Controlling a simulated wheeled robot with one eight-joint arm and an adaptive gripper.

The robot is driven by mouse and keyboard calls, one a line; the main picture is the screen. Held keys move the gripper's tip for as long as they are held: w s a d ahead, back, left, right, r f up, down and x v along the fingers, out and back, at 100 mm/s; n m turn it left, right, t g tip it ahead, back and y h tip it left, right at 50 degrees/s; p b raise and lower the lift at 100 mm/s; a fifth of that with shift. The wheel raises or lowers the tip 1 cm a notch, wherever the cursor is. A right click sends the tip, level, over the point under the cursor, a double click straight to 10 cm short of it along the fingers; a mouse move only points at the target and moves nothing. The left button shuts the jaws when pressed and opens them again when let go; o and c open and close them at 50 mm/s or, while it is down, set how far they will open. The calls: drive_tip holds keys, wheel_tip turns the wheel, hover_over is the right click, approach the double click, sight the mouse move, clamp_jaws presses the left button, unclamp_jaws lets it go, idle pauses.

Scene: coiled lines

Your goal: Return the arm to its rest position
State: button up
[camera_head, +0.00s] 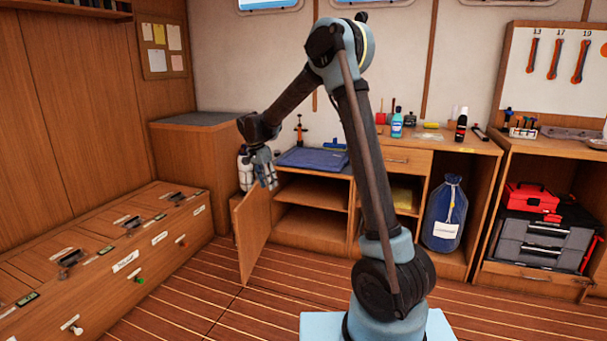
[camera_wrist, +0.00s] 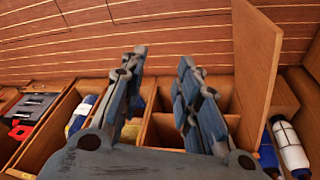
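My arm stands in the middle of the head view, folded at the elbow, with its forearm reaching down to the left. My gripper (camera_head: 263,168) hangs in the air near the top of an open cabinet door (camera_head: 251,228). In the wrist view my gripper (camera_wrist: 160,68) shows two spread fingers with nothing between them. The open door also shows in the wrist view (camera_wrist: 257,55), to the right of the fingers. The open shelves (camera_head: 310,194) show beside the door.
A blue folded cloth or pad (camera_head: 312,159) lies on the counter near my gripper. White and blue bottles (camera_wrist: 291,146) are close to the door. A blue bag (camera_head: 444,214) and a dark toolbox (camera_head: 543,246) sit in lower compartments. The plank floor (camera_head: 200,300) before the cabinets is clear.

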drive_tip(key=s+d+r+n+y, duration=0.15)
drive_tip(key=s+d+r, duration=0.25)
drive_tip(key=s+d, duration=0.65)
drive_tip(key=s+d+r+n, duration=0.35)
drive_tip(key=s+d, duration=0.45)
drive_tip(key=d, duration=0.6)
drive_tip(key=s+d+f+n, duration=0.1)
drive_tip(key=s+d+f, duration=0.2)
drive_tip(key=s, duration=0.4)
drive_tip(key=s+d+f+n, duration=0.1)
drive_tip(key=s+d+f, duration=0.2)
drive_tip(key=s, duration=0.4)
drive_tip(key=s+d+f+n+t+y, duration=0.1)
drive_tip(key=s+d+f, duration=0.1)
drive_tip(key=s+f, duration=0.3)
drive_tip(key=s, duration=0.2)
drive_tip(key=shift+s+d, duration=0.35)
drive_tip(key=shift+d, duration=0.05)
